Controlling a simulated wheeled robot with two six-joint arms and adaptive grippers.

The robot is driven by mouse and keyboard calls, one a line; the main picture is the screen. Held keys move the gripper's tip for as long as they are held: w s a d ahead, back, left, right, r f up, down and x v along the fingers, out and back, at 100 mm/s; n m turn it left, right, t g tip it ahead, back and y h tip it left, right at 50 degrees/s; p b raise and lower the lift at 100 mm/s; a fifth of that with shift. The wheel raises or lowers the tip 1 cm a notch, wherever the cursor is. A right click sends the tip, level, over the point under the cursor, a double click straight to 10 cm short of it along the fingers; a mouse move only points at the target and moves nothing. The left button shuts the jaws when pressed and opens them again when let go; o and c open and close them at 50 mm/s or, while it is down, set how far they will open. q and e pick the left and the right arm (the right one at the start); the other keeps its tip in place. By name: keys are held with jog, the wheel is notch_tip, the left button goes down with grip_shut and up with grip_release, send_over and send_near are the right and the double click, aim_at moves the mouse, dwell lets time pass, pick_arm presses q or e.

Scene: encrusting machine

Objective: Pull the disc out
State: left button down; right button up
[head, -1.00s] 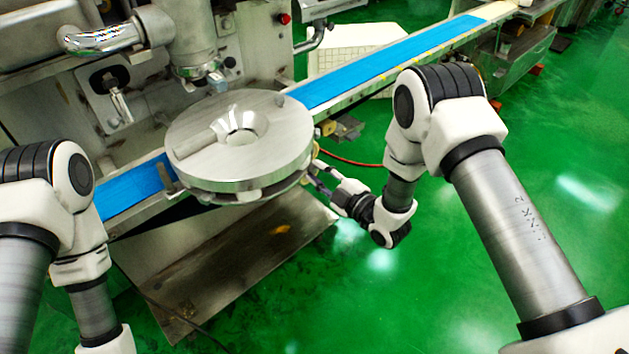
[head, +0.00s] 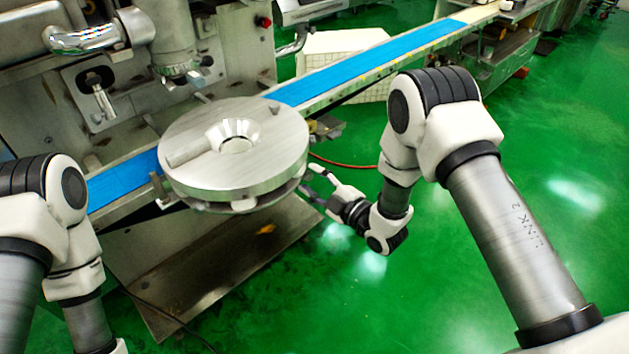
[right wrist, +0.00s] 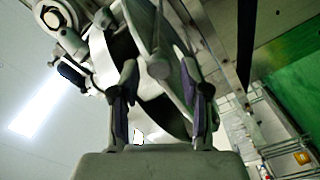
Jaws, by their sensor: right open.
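The round metal disc (head: 188,171) has a funnel-shaped hole near its middle and a raised bar on top. It sits level beneath the machine's vertical nozzle, over the blue belt. My right gripper (head: 311,179) is at the disc's right-front edge in the head view. Its jaws are open, with the fingers spread. In the right wrist view, the fingers of the right gripper (right wrist: 160,68) stand on either side of large curved metal parts seen from below. I cannot tell whether they touch. My left arm enters from the left, and its gripper is outside the frame.
The blue conveyor belt (head: 375,60) runs from behind the disc to the upper right. The machine body (head: 95,125) stands at the back left. A metal floor plate (head: 215,265) lies below. A white crate (head: 345,52) stands behind the belt. Green floor is clear at front right.

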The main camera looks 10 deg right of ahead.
jog(key=v, duration=1.2)
jog(key=shift+f, duration=0.1)
jog(key=s+f+m+g+h, duration=0.45)
jog(key=s+f+g, duration=0.25)
jog(key=s+f, duration=0.5)
jog(key=s+d+f+m+g+h, duration=0.2)
jog(key=s+d+f+m+g, duration=0.1)
jog(key=s+m, duration=0.3)
jog(key=s+d+f+m+g+h, duration=0.2)
jog(key=s+d+f+m+g, duration=0.1)
jog(key=s+f+m+g, duration=0.2)
jog(key=s+m, duration=0.2)
jog(key=s, duration=0.2)
jog(key=shift+h+p, duration=0.35)
